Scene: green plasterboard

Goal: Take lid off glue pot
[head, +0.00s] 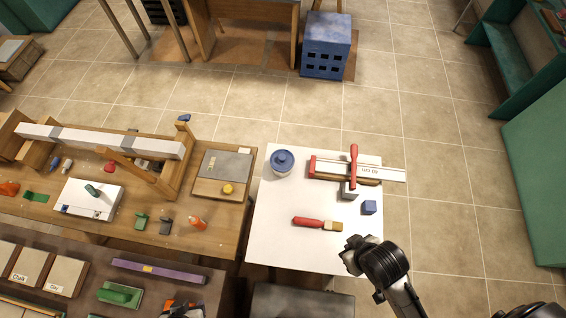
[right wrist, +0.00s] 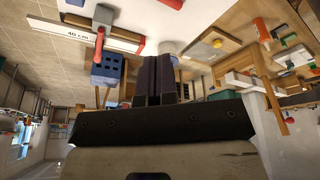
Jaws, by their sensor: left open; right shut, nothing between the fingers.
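The glue pot (head: 282,168), a pale round pot, stands upright near the back left corner of the white table (head: 275,230). Its blue lid (head: 282,157) sits on top of it.
A red-handled clamp (head: 353,165) with a ruler-like bar lies right of the pot. A workbench (head: 225,220) with several tools adjoins on the left. Table space between pot and brush is clear.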

